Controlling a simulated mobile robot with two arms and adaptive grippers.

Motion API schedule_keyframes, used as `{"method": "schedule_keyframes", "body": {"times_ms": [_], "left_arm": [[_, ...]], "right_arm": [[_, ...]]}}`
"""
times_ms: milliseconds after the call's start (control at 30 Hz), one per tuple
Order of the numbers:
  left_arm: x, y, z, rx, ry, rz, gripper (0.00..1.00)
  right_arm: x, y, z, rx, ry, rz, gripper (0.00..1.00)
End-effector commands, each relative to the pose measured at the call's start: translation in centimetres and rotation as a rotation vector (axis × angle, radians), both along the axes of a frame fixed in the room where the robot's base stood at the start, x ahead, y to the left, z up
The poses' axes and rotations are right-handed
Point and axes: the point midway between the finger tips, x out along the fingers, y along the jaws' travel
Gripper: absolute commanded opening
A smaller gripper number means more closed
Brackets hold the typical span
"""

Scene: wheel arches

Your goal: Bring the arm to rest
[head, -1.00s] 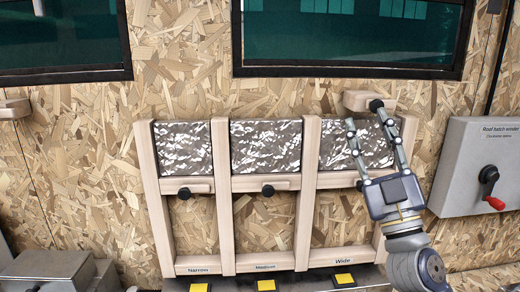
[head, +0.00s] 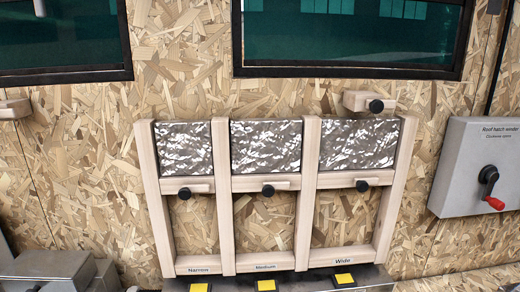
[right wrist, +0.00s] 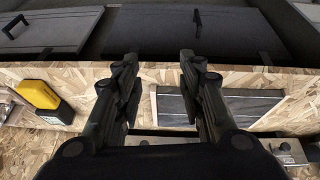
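My right gripper (right wrist: 157,75) shows in the right wrist view with its two fingers apart and nothing between them. It is not in the head view now. My left gripper is in neither view. In the head view a wooden rack (head: 222,225) on the chipboard wall holds three patterned panels: one in the narrow bay (head: 184,149), one in the medium bay (head: 266,146) and one in the wide bay (head: 358,144). A wooden turn-block with a black knob sits under each panel. Another block (head: 369,101) sits above the wide bay.
A grey roof hatch winder box (head: 470,150) with a red-handled crank is at the right. Dark windows (head: 350,35) are above. Yellow-topped pads (head: 266,285) lie below the rack. The right wrist view shows grey cabinet fronts (right wrist: 195,35) and a yellow-and-black item (right wrist: 42,97).

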Motion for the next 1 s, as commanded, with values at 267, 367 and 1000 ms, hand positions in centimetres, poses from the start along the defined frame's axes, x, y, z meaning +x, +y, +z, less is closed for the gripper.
{"method": "schedule_keyframes", "body": {"times_ms": [267, 367, 1000], "left_arm": [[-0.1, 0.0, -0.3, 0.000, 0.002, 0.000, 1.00], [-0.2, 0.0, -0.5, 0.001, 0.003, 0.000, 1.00], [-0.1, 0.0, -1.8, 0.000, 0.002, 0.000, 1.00]], "right_arm": [[-2.0, 1.0, -6.5, 0.024, 0.120, 0.034, 0.37], [-1.7, 1.1, -9.8, 0.023, 0.133, 0.035, 0.37], [-9.6, 0.1, -36.7, 0.013, 0.246, 0.055, 0.37]]}}
